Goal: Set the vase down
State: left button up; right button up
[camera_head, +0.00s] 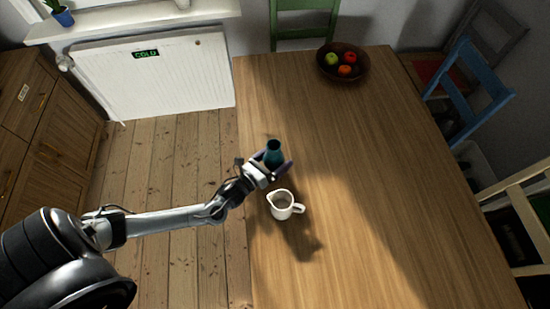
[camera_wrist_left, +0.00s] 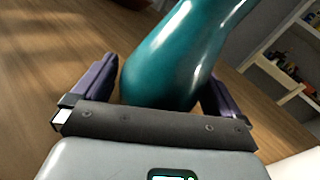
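The teal, glossy vase (camera_head: 273,152) is at the left edge of the wooden table (camera_head: 350,160) in the head view, its dark mouth facing up. My left gripper (camera_head: 276,167) reaches in from the left with one finger on each side of the vase. In the left wrist view the vase (camera_wrist_left: 175,65) fills the space between the two purple fingers (camera_wrist_left: 160,90), which appear closed against its rounded body. The vase's base is hidden, so I cannot tell whether it touches the tabletop. My right gripper is not in view.
A white jug (camera_head: 282,204) stands just below the left gripper, close to it. A brown bowl with fruit (camera_head: 343,62) is at the far end. Chairs (camera_head: 468,90) stand along the right side. The table's middle is clear.

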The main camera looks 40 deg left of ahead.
pick_arm(q)
jog(key=shift+r, duration=0.15)
jog(key=shift+s, duration=0.55)
jog(key=s, duration=0.3)
jog(key=s+p, duration=0.1)
jog(key=s, duration=0.3)
jog(key=s+a, duration=0.1)
jog(key=s, duration=0.2)
jog(key=shift+s+p, duration=0.15)
jog(key=shift+p, duration=0.2)
jog(key=shift+s, duration=0.3)
